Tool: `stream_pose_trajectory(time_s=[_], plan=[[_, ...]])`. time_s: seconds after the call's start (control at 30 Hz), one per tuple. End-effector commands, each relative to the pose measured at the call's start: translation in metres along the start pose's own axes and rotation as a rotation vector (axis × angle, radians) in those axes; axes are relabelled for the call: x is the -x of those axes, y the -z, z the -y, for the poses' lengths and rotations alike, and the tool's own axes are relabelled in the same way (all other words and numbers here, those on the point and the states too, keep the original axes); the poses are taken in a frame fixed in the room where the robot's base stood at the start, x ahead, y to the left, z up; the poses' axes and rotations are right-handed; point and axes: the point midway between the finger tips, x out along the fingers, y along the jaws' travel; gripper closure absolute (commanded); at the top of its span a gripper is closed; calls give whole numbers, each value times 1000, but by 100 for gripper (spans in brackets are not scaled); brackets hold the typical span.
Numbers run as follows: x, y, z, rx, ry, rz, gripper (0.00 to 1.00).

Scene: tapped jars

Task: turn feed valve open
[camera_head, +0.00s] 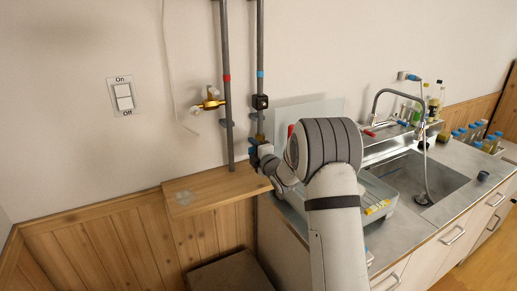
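Two grey vertical pipes run down the wall. The left pipe (225,50) has a red band, and a brass valve (209,104) with a pale handle sits beside it. The right pipe (260,40) has a blue band and a black block (261,102). Blue and dark parts show at its lower end, beside my gripper (257,152). I cannot tell from any label which fitting is the feed valve. My gripper is small and partly hidden by my wrist; whether it is open, shut or touching the fitting is unclear.
A wooden shelf (215,190) lies below the pipes, left of my gripper. A clear bin (385,207) and a steel sink (440,181) with a tall faucet (378,98) are right of my arm. A light switch (123,96) is on the left wall.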

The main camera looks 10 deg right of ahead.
Motion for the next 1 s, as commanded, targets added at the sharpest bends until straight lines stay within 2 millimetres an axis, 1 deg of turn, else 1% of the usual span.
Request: stream_pose_trajectory(time_s=[0.07,0.5,0.57,0.83,0.87,0.9,1.0], plan=[[0,0,0,0,0,0,60],[0,1,0,0,1,-1,96],[0,1,0,0,1,-1,100],[0,1,0,-1,1,-1,100],[8,-23,0,0,1,6,100],[5,-14,0,-2,1,3,100],[1,-2,0,-9,1,-1,100]])
